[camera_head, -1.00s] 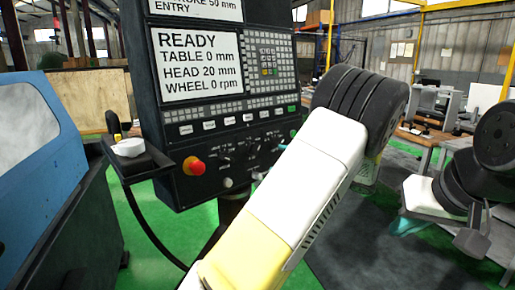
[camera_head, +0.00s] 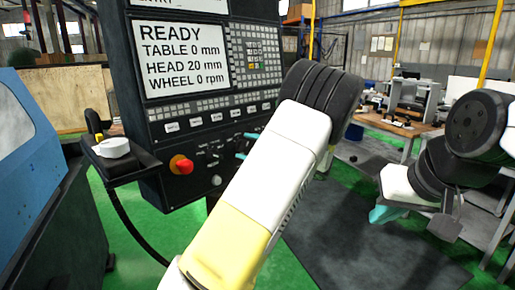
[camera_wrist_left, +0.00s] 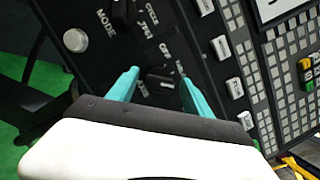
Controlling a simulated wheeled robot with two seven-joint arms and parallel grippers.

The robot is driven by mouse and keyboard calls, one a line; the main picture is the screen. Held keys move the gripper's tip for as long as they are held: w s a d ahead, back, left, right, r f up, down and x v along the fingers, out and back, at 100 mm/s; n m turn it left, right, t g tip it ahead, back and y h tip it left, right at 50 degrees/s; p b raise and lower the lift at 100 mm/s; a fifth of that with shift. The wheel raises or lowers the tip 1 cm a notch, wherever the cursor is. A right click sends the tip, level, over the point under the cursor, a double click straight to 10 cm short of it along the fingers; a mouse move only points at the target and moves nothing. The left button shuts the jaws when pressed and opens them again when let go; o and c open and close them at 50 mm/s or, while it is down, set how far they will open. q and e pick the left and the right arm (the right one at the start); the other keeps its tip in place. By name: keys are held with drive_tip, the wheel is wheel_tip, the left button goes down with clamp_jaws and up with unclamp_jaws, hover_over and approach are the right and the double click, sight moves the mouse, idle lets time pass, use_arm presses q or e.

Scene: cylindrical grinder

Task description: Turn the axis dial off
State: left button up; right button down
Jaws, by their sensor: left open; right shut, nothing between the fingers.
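The axis dial (camera_wrist_left: 160,78) is a small black knob on the dark control panel, with white lettering around it in the left wrist view. The lettering is too small to read its setting surely. My left gripper (camera_wrist_left: 160,92) has its two teal fingers apart, one on each side of the knob; I cannot tell whether they touch it. In the head view my left gripper (camera_head: 245,146) is at the panel's lower right, and the arm hides the dial there. My right gripper (camera_head: 385,214) hangs at the right, away from the panel, its teal fingers shut and empty.
A red emergency button (camera_head: 181,165) and other small knobs sit left of the dial. The screen (camera_head: 181,55) reads READY. A white round part (camera_head: 114,147) lies on a side shelf. A blue machine (camera_head: 25,150) stands at left. A workbench (camera_head: 398,125) stands behind my right arm.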

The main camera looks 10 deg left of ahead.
use_arm(q)
clamp_jaws()
drive_tip(key=shift+n, duration=0.3)
drive_tip(key=n+g, duration=0.1)
drive_tip(key=n, duration=0.3)
drive_tip(key=shift+h, duration=0.3)
drive_tip(key=n, duration=0.3)
drive_tip(key=shift+n+g+h, duration=0.3)
drive_tip(key=shift+g+h, duration=0.1)
drive_tip(key=n+h, duration=0.1)
drive_tip(key=n, duration=0.3)
drive_tip(key=shift+r, duration=0.1)
drive_tip(key=shift+n+h, duration=0.6)
drive_tip(key=shift+n, duration=1.1)
